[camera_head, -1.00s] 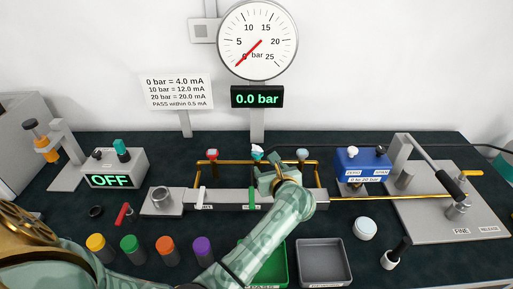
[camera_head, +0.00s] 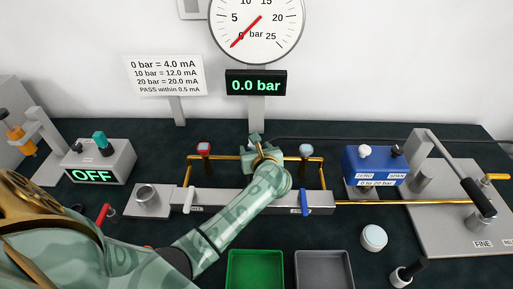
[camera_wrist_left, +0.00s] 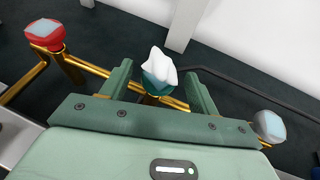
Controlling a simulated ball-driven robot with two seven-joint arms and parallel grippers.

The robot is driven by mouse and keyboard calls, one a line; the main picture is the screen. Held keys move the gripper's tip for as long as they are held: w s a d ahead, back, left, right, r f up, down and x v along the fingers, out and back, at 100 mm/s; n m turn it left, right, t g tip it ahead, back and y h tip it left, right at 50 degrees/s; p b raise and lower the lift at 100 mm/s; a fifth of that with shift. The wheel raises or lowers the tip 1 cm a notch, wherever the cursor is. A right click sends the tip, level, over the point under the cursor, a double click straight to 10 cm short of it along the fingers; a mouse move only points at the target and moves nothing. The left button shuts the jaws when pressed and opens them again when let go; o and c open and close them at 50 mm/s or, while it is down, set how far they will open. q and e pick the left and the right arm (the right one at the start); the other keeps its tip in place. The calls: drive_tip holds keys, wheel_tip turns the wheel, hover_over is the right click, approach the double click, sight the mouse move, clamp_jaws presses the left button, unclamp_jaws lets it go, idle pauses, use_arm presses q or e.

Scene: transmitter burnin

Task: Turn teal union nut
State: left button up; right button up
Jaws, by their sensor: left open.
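The teal union nut (camera_wrist_left: 158,84) shows in the left wrist view, with a white faceted piece on top, on the brass pipe. My left gripper (camera_wrist_left: 160,88) is open, one finger on each side of the nut, with gaps visible between nut and fingers. In the head view my left gripper (camera_head: 258,146) is over the middle of the brass pipe and hides the nut. My right gripper is not in view.
A red-capped fitting (camera_head: 204,149) and a grey-blue-capped fitting (camera_head: 306,150) flank the nut. The manifold (camera_head: 232,203) has white and blue levers. A black cable (camera_wrist_left: 230,85) runs behind. A green tray (camera_head: 256,252) and a grey tray (camera_head: 325,253) are in front.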

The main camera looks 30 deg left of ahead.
use_arm(q)
drive_tip(key=c, duration=0.8)
drive_tip(key=shift+c, duration=0.8)
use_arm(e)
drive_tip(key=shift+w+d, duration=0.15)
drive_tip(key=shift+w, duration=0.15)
